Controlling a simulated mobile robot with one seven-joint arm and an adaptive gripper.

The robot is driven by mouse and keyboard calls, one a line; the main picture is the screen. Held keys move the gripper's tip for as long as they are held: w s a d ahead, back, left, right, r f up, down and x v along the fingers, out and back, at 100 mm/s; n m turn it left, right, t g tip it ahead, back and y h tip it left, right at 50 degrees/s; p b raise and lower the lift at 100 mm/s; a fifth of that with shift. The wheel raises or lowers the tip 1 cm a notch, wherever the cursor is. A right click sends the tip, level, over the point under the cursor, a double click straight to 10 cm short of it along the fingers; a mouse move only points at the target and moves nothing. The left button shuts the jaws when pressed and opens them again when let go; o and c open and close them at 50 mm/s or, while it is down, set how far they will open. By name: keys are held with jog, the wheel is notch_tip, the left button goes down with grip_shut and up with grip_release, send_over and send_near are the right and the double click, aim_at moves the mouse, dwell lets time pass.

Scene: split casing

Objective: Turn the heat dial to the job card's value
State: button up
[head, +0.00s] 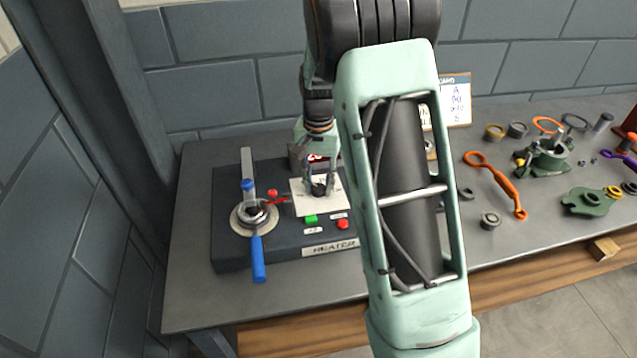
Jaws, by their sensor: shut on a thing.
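The heater unit (228,262) is a dark box on the left of the bench, with a label reading HEATER on its front. The heat dial (319,190) is a small dark knob on a white plate (335,204). My gripper (319,188) points down over the plate and is shut on the dial. The dial's pointer and the scale marks are too small or hidden to read. The job card (457,100) stands at the back, partly hidden behind my arm; its writing is not clearly legible.
A blue-handled lever (258,258) stands left of the plate. A green button (311,218) and a red button (342,224) sit in front. Orange wrenches (500,185), rings and green casing parts (545,157) lie on the right of the bench. A dark post rises at left.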

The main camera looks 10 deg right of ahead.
aim_at(318, 187)
jog(key=shift+m, duration=0.6)
jog(key=shift+w, duration=0.1)
jog(key=o, duration=1.2)
jog(key=shift+c, duration=0.2)
notch_tip(318, 187, up, 12)
